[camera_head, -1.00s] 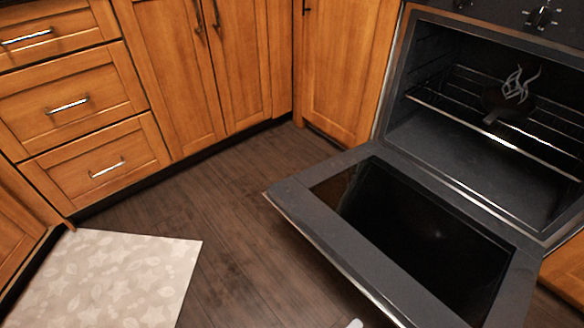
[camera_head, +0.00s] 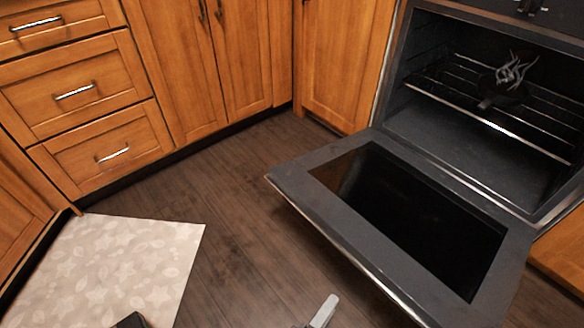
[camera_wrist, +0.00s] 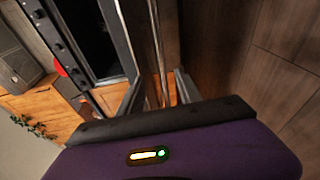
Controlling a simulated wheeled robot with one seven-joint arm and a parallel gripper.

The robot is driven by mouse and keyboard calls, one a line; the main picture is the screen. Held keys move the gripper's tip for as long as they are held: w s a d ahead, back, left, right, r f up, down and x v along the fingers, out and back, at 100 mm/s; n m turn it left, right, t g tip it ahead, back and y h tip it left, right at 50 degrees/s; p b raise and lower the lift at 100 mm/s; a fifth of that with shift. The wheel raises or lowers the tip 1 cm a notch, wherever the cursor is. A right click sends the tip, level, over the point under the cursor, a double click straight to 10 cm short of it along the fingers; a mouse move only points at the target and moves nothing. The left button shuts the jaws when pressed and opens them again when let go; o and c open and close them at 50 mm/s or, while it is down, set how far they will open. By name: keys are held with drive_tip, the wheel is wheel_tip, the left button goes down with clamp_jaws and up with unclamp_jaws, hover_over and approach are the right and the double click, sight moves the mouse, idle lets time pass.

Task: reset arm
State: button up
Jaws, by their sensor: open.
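My gripper (camera_wrist: 158,92) shows in the wrist view with its two fingers apart and nothing held between them. Its purple body fills the bottom of that view. In the head view, a light grey part at the bottom edge and a dark part at the lower left look like pieces of my arm or gripper. The rest of the arm is out of that view.
The oven (camera_head: 480,120) is open, with its door (camera_head: 300,185) lowered across the right side. A dark pan (camera_head: 503,92) with pale strips sits on the oven rack (camera_head: 545,118). Wooden cabinets (camera_head: 165,60) line the back. A patterned mat (camera_head: 120,262) lies on the floor (camera_head: 235,200).

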drive_tip(key=s+a+f+g+y, duration=0.3)
drive_tip(key=s+a+f+y, duration=0.3)
drive_tip(key=f+y, duration=0.25)
wheel_tip(320, 180, up, 4)
drive_tip(key=s+m+y, duration=0.1)
drive_tip(key=s+y, duration=0.2)
drive_tip(key=y, duration=0.1)
drive_tip(key=s+d+r+m+t, duration=0.2)
drive_tip(key=s+d+r+m, duration=0.15)
drive_tip(key=r, duration=0.55)
drive_tip(key=s+d+r+m+t, duration=0.2)
drive_tip(key=d+r, duration=0.2)
drive_tip(key=r, duration=0.4)
drive_tip(key=s+d+r+m+t, duration=0.2)
drive_tip(key=d+r, duration=0.2)
drive_tip(key=r, duration=0.5)
drive_tip(key=s+d+r+m+g+h, duration=0.1)
drive_tip(key=s+d+r+m+h, duration=0.15)
drive_tip(key=s+d, duration=0.4)
wheel_tip(320, 180, up, 39)
drive_tip(key=p, duration=3.8)
drive_tip(key=shift+a+f+p, duration=0.15)
drive_tip(key=shift+a+p, duration=0.15)
drive_tip(key=shift+a, duration=0.1)
drive_tip(key=shift+w, duration=0.1)
